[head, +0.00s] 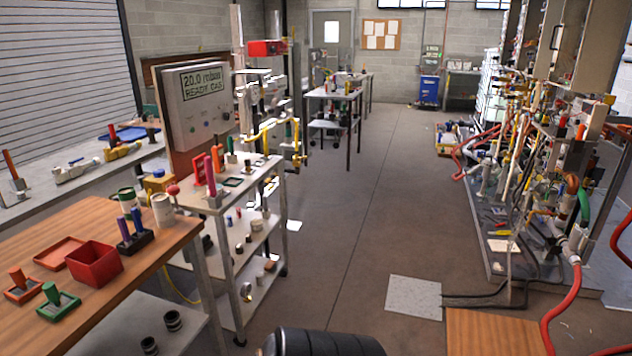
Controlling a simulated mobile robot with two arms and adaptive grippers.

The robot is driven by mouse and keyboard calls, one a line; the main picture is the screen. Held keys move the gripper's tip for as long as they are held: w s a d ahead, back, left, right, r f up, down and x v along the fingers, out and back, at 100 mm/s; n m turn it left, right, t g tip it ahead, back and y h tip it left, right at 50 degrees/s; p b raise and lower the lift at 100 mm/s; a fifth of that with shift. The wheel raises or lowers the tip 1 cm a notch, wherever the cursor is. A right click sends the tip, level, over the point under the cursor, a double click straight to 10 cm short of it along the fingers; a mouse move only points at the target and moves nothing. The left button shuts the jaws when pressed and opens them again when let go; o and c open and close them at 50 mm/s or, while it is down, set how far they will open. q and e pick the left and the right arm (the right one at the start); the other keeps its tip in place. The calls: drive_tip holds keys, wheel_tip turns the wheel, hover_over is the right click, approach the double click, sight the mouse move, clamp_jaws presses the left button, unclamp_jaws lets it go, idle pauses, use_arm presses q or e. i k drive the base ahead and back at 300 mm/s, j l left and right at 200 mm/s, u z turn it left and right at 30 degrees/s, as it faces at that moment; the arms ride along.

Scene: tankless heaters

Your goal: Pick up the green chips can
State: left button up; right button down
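I cannot clearly pick out a green chips can. A small whitish can with a green top (128,201) stands upright near the back edge of the wooden-topped table (95,245) at left. A white can (162,209) stands beside it. A green handled block on a green tray (57,302) lies near the front of the same table, but it does not look like a can. Neither of my grippers is in view.
A red open box (94,264) and a dark holder (135,241) are on the wooden table. A shelved cart (233,197) stands behind it. The concrete floor (370,200) is open in the middle. Pipes and red hoses (568,312) crowd the right.

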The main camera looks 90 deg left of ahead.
sight(128, 199)
drive_tip(key=i+u, duration=0.1)
drive_tip(key=u, duration=1.7)
